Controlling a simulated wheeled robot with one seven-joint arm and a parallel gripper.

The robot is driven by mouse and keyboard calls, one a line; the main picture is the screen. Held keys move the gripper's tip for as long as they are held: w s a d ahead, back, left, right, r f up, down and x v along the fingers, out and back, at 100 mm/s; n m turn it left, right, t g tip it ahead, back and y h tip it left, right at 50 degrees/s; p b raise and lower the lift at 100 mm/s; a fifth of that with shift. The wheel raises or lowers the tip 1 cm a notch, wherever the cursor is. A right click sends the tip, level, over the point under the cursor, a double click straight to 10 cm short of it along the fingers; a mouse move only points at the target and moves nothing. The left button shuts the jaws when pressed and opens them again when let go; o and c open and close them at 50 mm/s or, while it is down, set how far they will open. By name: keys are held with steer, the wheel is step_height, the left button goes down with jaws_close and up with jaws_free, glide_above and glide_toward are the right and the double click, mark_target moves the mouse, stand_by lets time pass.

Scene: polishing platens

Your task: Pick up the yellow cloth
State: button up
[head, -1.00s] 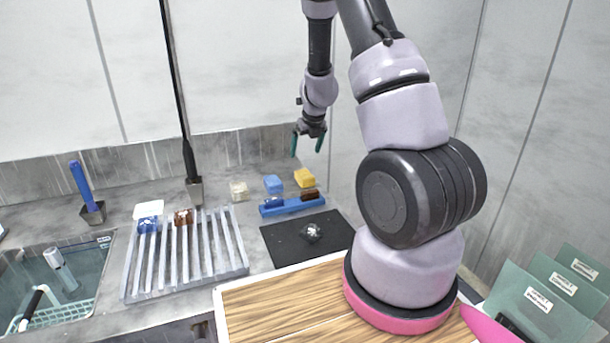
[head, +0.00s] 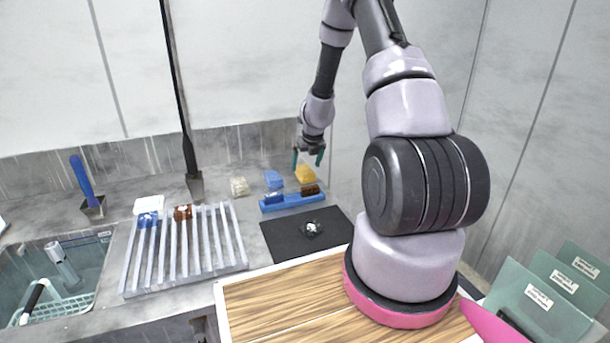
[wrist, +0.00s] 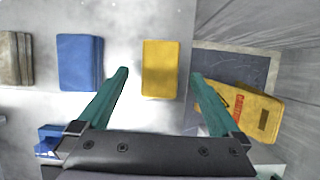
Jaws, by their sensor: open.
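The yellow cloth (head: 305,174) is a small folded block at the back of the counter, right of a blue cloth (head: 273,180). In the wrist view the yellow cloth (wrist: 161,68) lies flat between and ahead of my open green fingertips. My gripper (head: 308,158) is open and empty, pointing down just above the yellow cloth. My gripper in the wrist view (wrist: 160,77) has one finger on each side of the cloth, apart from it. The blue cloth (wrist: 78,62) lies left of the left finger.
A blue holder (head: 292,202) with brushes stands in front of the cloths. A beige cloth (head: 239,187) is at the left. A black mat (head: 280,238) and slatted rack (head: 130,272) lie nearer. A yellow labelled object (wrist: 250,112) is beside the right finger.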

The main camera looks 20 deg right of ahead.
mark_target(306, 170)
steer(key=shift+x, duration=1.25)
steer(key=c, duration=1.4)
steer(key=shift+r, duration=0.2)
steer(key=shift+r, duration=4.85)
